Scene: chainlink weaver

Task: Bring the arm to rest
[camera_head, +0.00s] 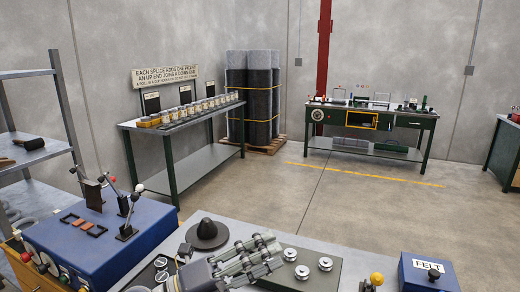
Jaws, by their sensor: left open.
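My left gripper (277,253) is in the camera_head view at the bottom centre, above the near workbench (345,240). Its grey fingers point right and are apart, with nothing seen between them. Several small silver round pieces (290,255) sit on a dark mat just right of its fingertips. I cannot tell whether the fingers touch the bench. My right gripper is not in view.
A blue machine with levers (100,240) stands at left, close to my left arm. A side table (185,170) and a far workbench (370,152) stand beyond open floor.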

